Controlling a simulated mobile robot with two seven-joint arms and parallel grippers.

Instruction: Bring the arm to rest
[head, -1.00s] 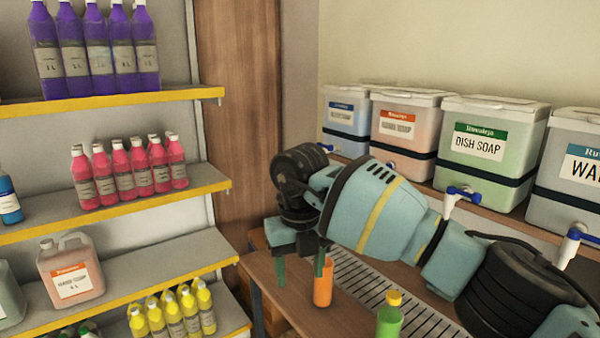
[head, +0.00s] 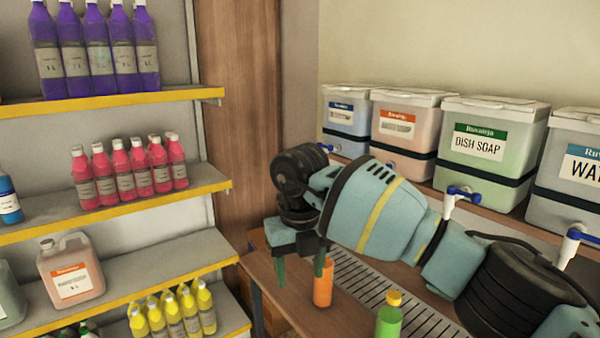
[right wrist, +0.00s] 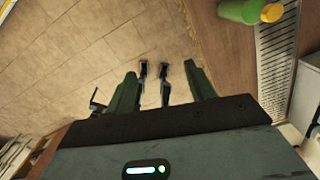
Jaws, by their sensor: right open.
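My right gripper (head: 300,268) is open and points down over the left end of the wooden counter in the head view. In the right wrist view its two green fingers (right wrist: 163,88) are apart, with tiled floor and dark metal parts beyond and nothing held. An orange container (head: 322,287) stands on the counter, partly hidden behind one fingertip in the head view; I cannot tell the gap. My left gripper is not in view.
A green bottle with a yellow cap (head: 389,315) stands by the metal drain grate (head: 365,285). Drums with taps, including the dish soap drum (head: 490,150), line the back ledge. Shelves of bottles with yellow edges (head: 120,205) stand at left.

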